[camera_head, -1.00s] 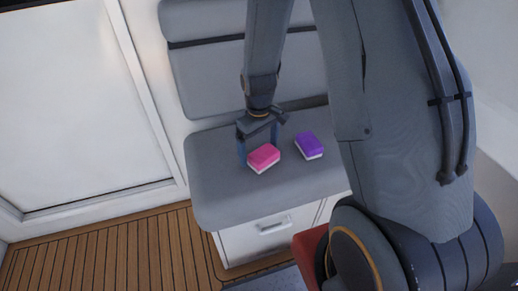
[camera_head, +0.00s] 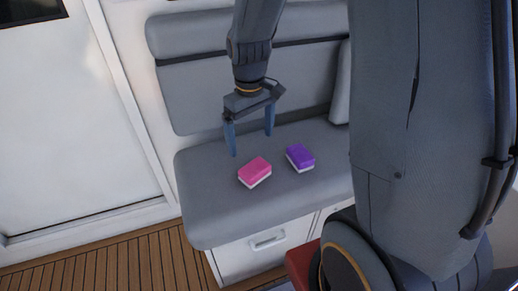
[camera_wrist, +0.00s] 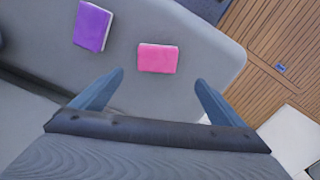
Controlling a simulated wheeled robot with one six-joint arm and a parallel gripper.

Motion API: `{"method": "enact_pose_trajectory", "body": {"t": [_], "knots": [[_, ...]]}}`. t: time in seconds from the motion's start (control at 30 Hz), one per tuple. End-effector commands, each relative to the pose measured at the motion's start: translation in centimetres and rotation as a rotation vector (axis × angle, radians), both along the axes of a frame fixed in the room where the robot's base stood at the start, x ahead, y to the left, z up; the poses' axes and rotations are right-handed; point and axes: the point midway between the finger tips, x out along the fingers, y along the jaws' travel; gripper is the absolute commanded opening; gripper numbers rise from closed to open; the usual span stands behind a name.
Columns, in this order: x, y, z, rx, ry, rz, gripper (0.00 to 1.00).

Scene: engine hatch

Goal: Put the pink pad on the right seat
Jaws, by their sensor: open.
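The pink pad (camera_head: 255,171), pink on top with a white underside, lies flat on the grey seat (camera_head: 207,195). In the wrist view the pink pad (camera_wrist: 157,58) sits ahead of the fingers, near the middle between them. My gripper (camera_head: 251,143) is open and empty, with its blue fingers pointing down above the seat, behind the pad and apart from it. In the wrist view my gripper's fingers (camera_wrist: 160,78) are spread wider than the pad.
A purple pad (camera_head: 301,157) with a white underside lies just right of the pink pad. A grey backrest (camera_head: 200,90) stands behind the seat. A white drawer front (camera_head: 262,248) is below it. Wooden floor (camera_head: 120,260) lies at lower left. My arm blocks the right side.

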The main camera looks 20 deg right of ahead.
Motion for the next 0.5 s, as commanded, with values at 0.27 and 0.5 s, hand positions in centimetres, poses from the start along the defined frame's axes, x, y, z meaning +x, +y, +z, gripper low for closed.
{"method": "enact_pose_trajectory", "body": {"t": [0.27, 0.5], "knots": [[-9.5, -0.3, 3.1, 0.004, -0.004, -0.244, 0.93], [-13.4, -0.4, 3.5, 0.005, -0.002, -0.350, 0.93]]}}
